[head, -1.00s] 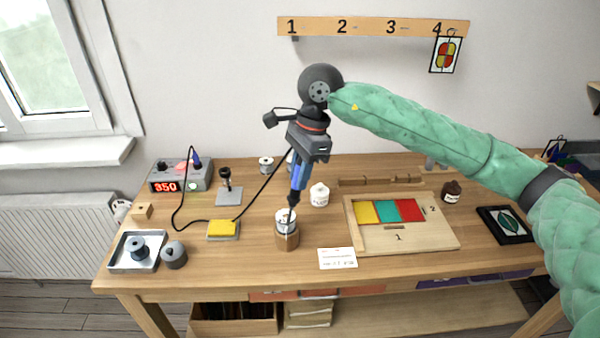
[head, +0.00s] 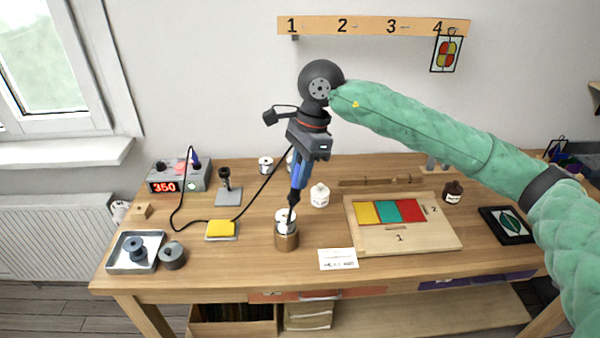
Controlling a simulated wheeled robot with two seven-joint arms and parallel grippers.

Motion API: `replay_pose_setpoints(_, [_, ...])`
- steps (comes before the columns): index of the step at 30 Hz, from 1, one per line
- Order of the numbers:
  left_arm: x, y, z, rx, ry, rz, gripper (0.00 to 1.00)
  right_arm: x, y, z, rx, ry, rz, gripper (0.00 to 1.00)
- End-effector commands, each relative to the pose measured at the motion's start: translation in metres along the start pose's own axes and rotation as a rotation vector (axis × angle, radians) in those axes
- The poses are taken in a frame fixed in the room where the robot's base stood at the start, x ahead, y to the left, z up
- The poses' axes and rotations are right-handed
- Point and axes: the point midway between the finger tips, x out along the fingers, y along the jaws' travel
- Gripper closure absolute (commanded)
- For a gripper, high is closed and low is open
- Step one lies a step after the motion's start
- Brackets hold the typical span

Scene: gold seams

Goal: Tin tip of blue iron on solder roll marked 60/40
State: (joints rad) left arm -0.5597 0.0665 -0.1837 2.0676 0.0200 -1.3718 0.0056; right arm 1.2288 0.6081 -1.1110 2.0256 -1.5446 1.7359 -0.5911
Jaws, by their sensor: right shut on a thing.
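My right gripper (head: 304,150) is shut on the blue iron (head: 299,174), which points downward. The iron's dark tip end meets the top of a solder roll (head: 286,220) standing on a round wooden holder (head: 287,241). I cannot tell whether the tip touches the roll. The marking on this roll is too small to read. Another roll (head: 265,165) stands at the back of the table, and part of one more shows behind the iron. The left gripper is not in view.
The soldering station (head: 180,177) reads 350; its black cable runs to the iron. A wooden board with coloured glass (head: 440,240) lies to the right.

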Motion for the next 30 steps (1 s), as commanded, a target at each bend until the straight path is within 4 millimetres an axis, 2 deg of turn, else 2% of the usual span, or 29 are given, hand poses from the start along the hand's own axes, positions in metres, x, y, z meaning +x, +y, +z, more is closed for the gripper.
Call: replay_pose_setpoints(30, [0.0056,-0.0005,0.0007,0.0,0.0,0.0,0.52,0.0052,-0.0001,-0.0011,0.0,0.0,0.0,1.0])
